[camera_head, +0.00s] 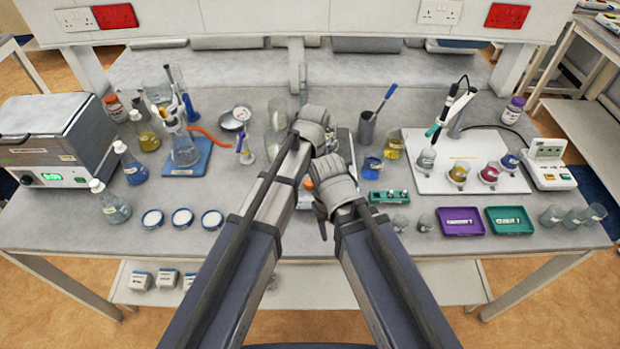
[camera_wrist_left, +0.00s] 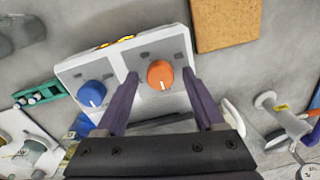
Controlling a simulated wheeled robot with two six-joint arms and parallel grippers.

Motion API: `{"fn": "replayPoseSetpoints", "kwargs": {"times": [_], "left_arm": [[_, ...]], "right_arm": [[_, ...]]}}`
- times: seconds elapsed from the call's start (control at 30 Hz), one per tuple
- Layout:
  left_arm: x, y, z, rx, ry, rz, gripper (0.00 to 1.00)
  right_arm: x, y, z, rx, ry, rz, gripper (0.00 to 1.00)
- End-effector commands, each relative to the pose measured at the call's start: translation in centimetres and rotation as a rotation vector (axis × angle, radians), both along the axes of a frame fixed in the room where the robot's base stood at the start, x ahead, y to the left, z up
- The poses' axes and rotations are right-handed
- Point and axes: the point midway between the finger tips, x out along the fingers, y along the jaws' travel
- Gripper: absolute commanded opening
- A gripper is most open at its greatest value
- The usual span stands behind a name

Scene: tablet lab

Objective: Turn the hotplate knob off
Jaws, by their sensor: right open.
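The hotplate is a white unit whose front panel (camera_wrist_left: 125,65) shows in the left wrist view, with an orange knob (camera_wrist_left: 160,75) and a blue knob (camera_wrist_left: 92,93). Each knob has a white mark. My left gripper (camera_wrist_left: 160,78) is open, its purple fingers on either side of the orange knob with gaps visible; contact cannot be told. In the head view, the orange knob (camera_head: 308,184) peeks out between my arms, and the blue knob is hidden. My left fingers are hidden there.
A green rack (camera_head: 388,197) and a beaker of blue liquid (camera_head: 371,168) stand right of the hotplate. Three lidded dishes (camera_head: 182,218) lie to the left. Purple (camera_head: 460,222) and green (camera_head: 509,220) trays lie front right. A tan square (camera_wrist_left: 225,22) lies past the panel.

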Motion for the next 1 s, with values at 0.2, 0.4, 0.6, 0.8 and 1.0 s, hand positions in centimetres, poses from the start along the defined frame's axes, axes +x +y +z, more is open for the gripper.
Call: {"fn": "replayPoseSetpoints", "kwargs": {"times": [0.2,0.4,0.6,0.8,1.0], "left_arm": [[0.0,0.0,0.0,0.000,0.000,-0.001,0.71],[0.0,0.0,0.7,0.000,0.000,-0.001,0.71],[0.0,-0.1,2.6,0.000,0.000,-0.001,0.71],[0.0,-0.2,5.4,0.000,0.000,-0.001,0.71],[-0.1,-0.3,7.5,0.000,0.000,-0.001,0.71]], "right_arm": [[0.0,0.0,0.0,0.000,0.000,0.000,0.50],[0.0,0.0,0.7,0.000,0.000,0.000,0.50],[0.0,0.0,2.6,0.000,0.000,0.001,0.50],[0.0,0.0,5.4,0.000,0.000,-0.001,0.50],[0.0,0.0,7.5,0.001,0.000,-0.006,0.50]]}}
